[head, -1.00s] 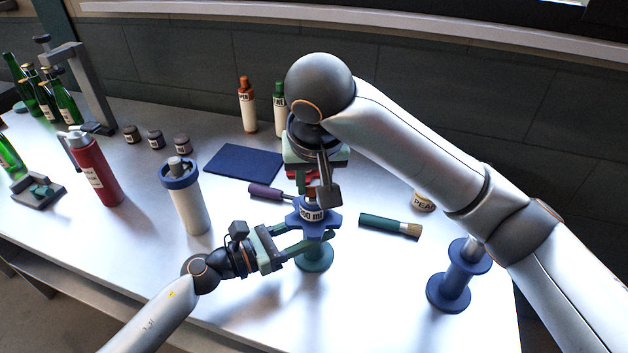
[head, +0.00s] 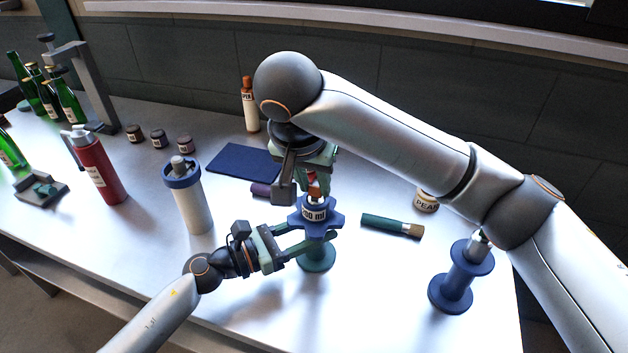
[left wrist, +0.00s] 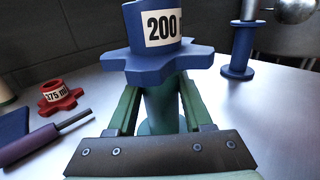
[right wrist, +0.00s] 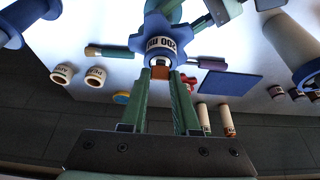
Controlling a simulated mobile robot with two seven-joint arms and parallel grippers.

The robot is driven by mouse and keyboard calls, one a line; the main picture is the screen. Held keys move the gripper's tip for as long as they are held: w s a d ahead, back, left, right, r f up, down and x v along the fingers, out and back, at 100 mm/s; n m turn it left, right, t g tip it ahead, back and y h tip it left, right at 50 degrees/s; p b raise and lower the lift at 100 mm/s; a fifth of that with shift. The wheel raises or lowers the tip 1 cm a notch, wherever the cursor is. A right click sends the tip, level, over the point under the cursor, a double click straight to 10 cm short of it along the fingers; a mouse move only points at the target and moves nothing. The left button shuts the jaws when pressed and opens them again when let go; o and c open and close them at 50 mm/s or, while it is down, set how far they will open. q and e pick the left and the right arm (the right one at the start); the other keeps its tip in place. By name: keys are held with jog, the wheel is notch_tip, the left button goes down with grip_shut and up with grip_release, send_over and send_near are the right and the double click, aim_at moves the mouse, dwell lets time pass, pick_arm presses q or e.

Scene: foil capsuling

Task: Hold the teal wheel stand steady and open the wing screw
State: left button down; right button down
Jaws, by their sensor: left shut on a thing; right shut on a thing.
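The teal wheel stand (head: 317,259) stands upright on the table and carries a blue star wheel (head: 317,222) labelled 200 ml. My left gripper (head: 308,242) is shut on the stand's column just under the wheel; the left wrist view shows a finger on each side of the teal column (left wrist: 160,108). The orange-red wing screw (head: 313,187) sticks up above the wheel. My right gripper (right wrist: 160,80) comes from above and is shut on the screw, which shows orange-brown between the fingertips in the right wrist view (right wrist: 160,73). The screw's lower end is hidden.
A blue stand (head: 452,288) is at the right, with a teal-handled brush (head: 391,226) and a jar (head: 427,201) nearby. A purple-handled tool (left wrist: 40,143) and a red 375 ml wheel (left wrist: 60,96) lie close behind. A white bottle with a blue collar (head: 190,200) stands left.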

jog(key=c, duration=0.6)
grip_release()
jog(key=shift+c, duration=0.2)
jog(key=shift+r, duration=0.1)
jog(key=v, duration=1.2)
pick_arm(q)
jog(key=shift+c, duration=1.2)
grip_release()
jog(key=shift+a, duration=0.15)
